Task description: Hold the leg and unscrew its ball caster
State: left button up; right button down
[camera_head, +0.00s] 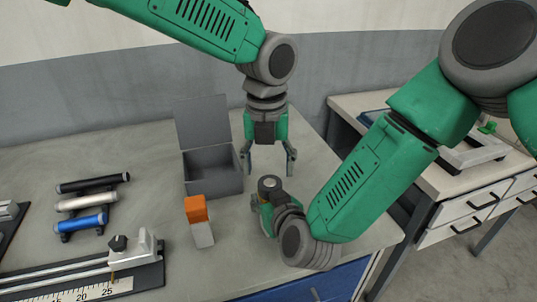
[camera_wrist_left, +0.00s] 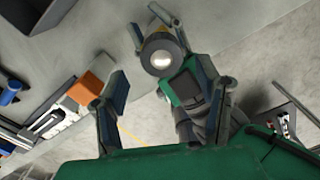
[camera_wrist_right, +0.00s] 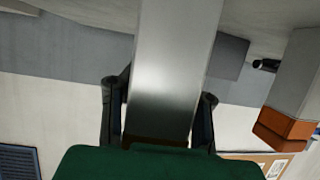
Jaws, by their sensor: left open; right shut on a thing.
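The leg is a grey metal bar (camera_wrist_right: 172,65) between the fingers of my right gripper (camera_wrist_right: 160,110) in the right wrist view. My right gripper is shut on it near the table's front right. The ball caster (camera_wrist_left: 160,58) shows in the left wrist view as a pale ball in a dark round collar, facing up; its dark top also shows in the head view (camera_head: 269,184). My left gripper (camera_head: 268,158) points down above the caster, open and empty, its fingers apart from it. Most of the leg is hidden in the head view by my right gripper and arm.
A grey open box (camera_head: 212,172) with raised lid stands left of my left gripper. An orange-topped grey block (camera_head: 199,222) stands in front of it. A rack holds black, white and blue cylinders (camera_head: 83,222). A ruler fixture (camera_head: 95,285) lies front left. A drawer desk (camera_head: 475,205) stands right.

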aim_at(268, 183)
pick_arm(q)
jog(key=shift+d+f, duration=0.1)
jog(key=shift+f, duration=2.65)
jog(key=c, duration=1.2)
jog(key=n, duration=0.4)
jog(key=shift+n, duration=0.4)
jog(key=n, duration=0.5)
jog(key=shift+n, duration=0.3)
jog(key=o, duration=1.3)
